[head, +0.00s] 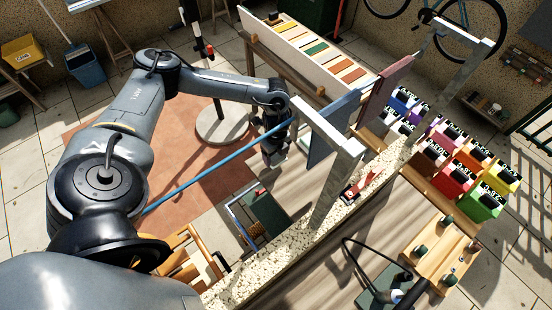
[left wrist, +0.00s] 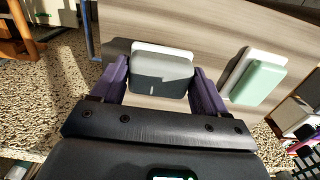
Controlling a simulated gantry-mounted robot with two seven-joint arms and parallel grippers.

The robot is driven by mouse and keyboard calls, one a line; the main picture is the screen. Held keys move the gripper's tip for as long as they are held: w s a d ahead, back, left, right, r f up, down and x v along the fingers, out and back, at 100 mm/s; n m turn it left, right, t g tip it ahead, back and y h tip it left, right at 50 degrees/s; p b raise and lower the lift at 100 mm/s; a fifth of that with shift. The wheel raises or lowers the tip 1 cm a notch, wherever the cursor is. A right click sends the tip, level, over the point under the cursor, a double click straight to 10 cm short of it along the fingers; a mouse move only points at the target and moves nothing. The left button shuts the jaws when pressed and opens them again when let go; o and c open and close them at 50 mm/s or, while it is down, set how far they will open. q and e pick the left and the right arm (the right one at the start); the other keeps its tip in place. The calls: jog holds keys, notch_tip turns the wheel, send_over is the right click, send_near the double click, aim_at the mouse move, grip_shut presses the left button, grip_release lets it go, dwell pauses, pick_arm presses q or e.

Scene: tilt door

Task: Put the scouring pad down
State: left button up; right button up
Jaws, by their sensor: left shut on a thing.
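My left gripper (head: 275,160) points down over the pale wood-grain surface (head: 292,185) in the head view. In the left wrist view its two purple fingers (left wrist: 158,88) are closed on the sides of a dark grey block-shaped scouring pad (left wrist: 160,76) with a whitish layer on its far side. I cannot tell whether the pad touches the surface. A similar mint-green pad (left wrist: 259,83) with a white layer lies to the right, apart from the gripper. In the head view the held pad is mostly hidden by the gripper. My right gripper is not in view.
A speckled ledge (head: 290,245) with a pale upright frame (head: 335,165) stands close right of my gripper. A blue rail (head: 205,178) runs past the arm. A dark green tray (head: 266,214) lies nearer. Colourful boxes (head: 455,170) stand at the right.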

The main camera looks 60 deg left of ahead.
aim_at(276, 159)
pick_arm(q)
jog(key=shift+f, duration=1.65)
jog(key=o, duration=0.9)
jog(key=shift+o, duration=0.2)
notch_tip(276, 159, up, 12)
jog(key=shift+f, duration=0.15)
